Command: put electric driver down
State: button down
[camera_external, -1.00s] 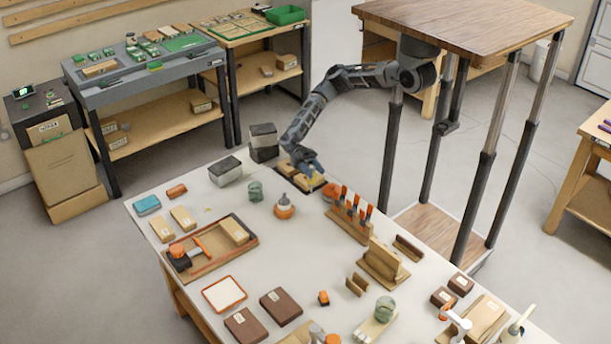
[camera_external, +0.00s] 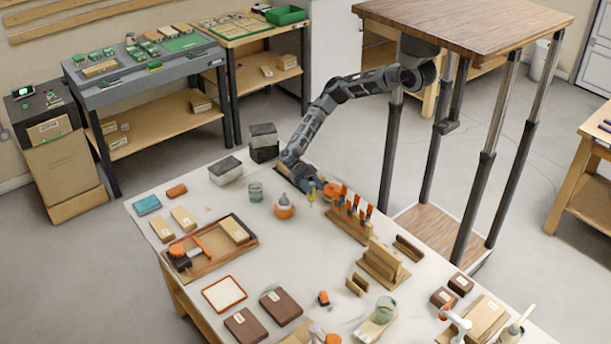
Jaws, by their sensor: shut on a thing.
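My gripper (camera_external: 307,182) is over the far edge of the white bench, pointing down at the end of my arm. It is shut on a small tool with a thin yellow part (camera_external: 311,196) and some blue by the fingers, which I take to be the electric driver. The tool hangs roughly upright. The fingers are too small to make out. I cannot tell whether the tool's lower end touches the bench (camera_external: 262,232).
An orange round thing (camera_external: 331,190) and a wooden rack of orange-handled tools (camera_external: 350,222) stand just right of my gripper. A white and orange bottle (camera_external: 284,208) and a green jar (camera_external: 256,191) stand left.

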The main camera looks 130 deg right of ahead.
jog(key=shift+f+b, duration=0.3)
jog(key=shift+f, duration=0.2)
jog(key=c, duration=0.7)
grip_release()
jog(key=shift+o, duration=0.2)
jog(key=shift+r, duration=0.25)
jog(key=d, duration=0.3)
jog(key=shift+s+r, duration=0.2)
jog(key=shift+s, duration=0.05)
notch_tip(320, 180, up, 6)
jog(key=shift+f, duration=0.1)
jog(key=shift+r, duration=0.8)
